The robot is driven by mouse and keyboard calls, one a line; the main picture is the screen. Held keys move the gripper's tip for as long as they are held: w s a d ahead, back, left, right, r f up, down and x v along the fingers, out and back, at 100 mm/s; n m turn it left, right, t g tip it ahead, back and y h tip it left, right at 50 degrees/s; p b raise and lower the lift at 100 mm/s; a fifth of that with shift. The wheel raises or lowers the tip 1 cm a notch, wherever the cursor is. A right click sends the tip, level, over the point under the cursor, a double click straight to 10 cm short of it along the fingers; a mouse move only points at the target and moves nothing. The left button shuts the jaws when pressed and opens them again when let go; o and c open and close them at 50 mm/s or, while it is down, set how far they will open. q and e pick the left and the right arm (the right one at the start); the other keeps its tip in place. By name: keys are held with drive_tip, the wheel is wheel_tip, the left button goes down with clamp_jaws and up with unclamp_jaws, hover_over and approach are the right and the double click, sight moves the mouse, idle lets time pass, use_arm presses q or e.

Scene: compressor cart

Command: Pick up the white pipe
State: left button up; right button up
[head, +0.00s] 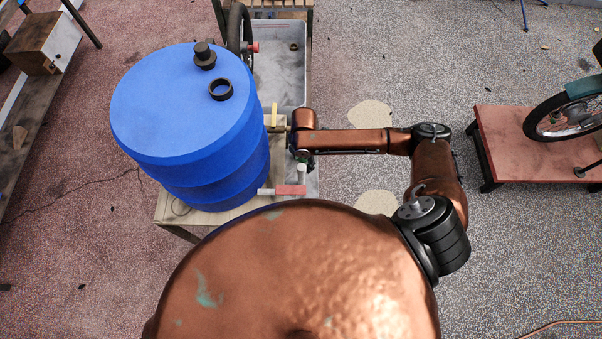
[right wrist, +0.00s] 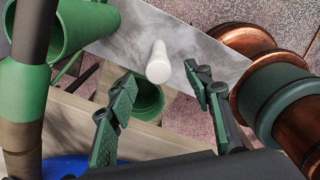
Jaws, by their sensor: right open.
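The white pipe (right wrist: 158,62) is a short, pale cylinder in the right wrist view. It lies just beyond and between the fingertips of my right gripper (right wrist: 160,76), with no clear contact. The gripper's two green-padded fingers are spread and empty. In the head view my right gripper (head: 303,157) is at the right side of the blue barrel, partly hidden by its own wrist. A small white pipe piece (head: 302,172) shows just below it, above a red fitting (head: 290,190); I cannot tell whether it is the same pipe. My left gripper is not in view.
The blue barrel (head: 190,115) stands on a cart (head: 190,216) close to the gripper. A grey tray (head: 280,65) is behind. In the wrist view, a green cup-like part (right wrist: 148,100) sits below the pipe and a larger green tube (right wrist: 65,30) is at upper left.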

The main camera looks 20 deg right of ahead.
sight(302, 167)
drive_tip(key=shift+a+f, duration=0.2)
drive_tip(key=shift+f, duration=0.4)
drive_tip(key=shift+a+f, duration=0.15)
drive_tip(key=shift+f, duration=0.4)
wheel_tip(302, 167, down, 2)
drive_tip(key=shift+w+f, duration=0.1)
drive_tip(key=shift+f, duration=0.5)
drive_tip(key=c, duration=0.8)
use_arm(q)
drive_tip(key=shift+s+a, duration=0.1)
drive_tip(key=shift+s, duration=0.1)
use_arm(e)
clamp_jaws()
